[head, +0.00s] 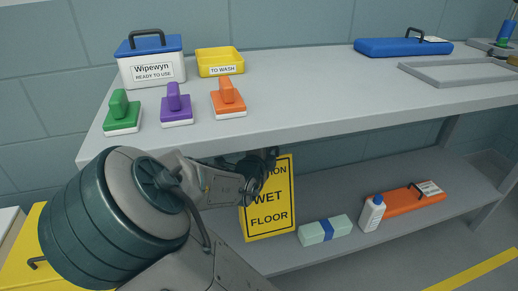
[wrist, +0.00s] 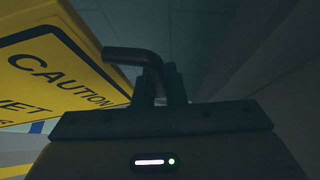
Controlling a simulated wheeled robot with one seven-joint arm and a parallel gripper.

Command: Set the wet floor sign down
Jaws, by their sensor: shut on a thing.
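The wet floor sign (head: 268,208) is a yellow board with black lettering, upright under the bench top in the head view. My gripper (head: 262,162) is at its top edge, partly hidden by my own arm. In the wrist view the sign (wrist: 50,75) fills the left side, and my gripper (wrist: 160,85) is shut on its dark bent handle (wrist: 135,55). The sign's lower edge is near the front of the lower shelf (head: 330,185); I cannot tell whether it touches.
On the lower shelf are a pale green pack with a blue band (head: 325,229), a white bottle (head: 371,213) and an orange case (head: 411,199). The bench top (head: 300,95) is close above my gripper. A yellow cabinet (head: 40,255) stands at lower left.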

